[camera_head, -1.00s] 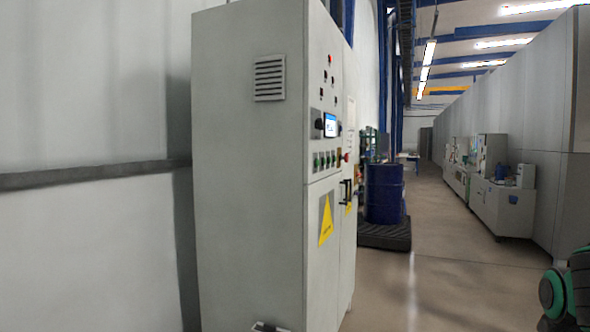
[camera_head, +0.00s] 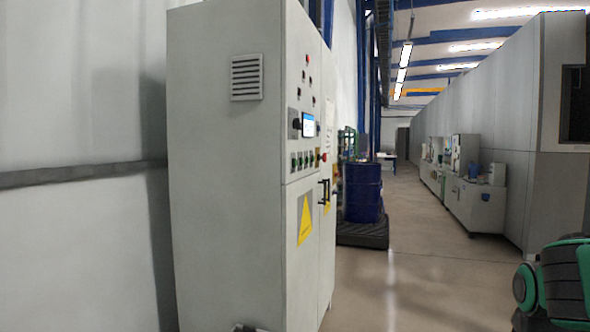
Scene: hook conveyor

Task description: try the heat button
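A tall grey control cabinet (camera_head: 228,190) stands left of centre in the head view, seen mostly from its side. Which button is the heat button cannot be told, as labels are too small to read. Part of my green and black arm (camera_head: 562,285) shows at the lower right, apart from the cabinet. My gripper is not in view.
A blue drum (camera_head: 361,193) stands on a black pallet (camera_head: 362,234) just beyond the cabinet. Grey benches (camera_head: 474,203) line the right wall. The floor (camera_head: 425,280) between them is clear. A yellow warning triangle (camera_head: 305,222) is on the cabinet door.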

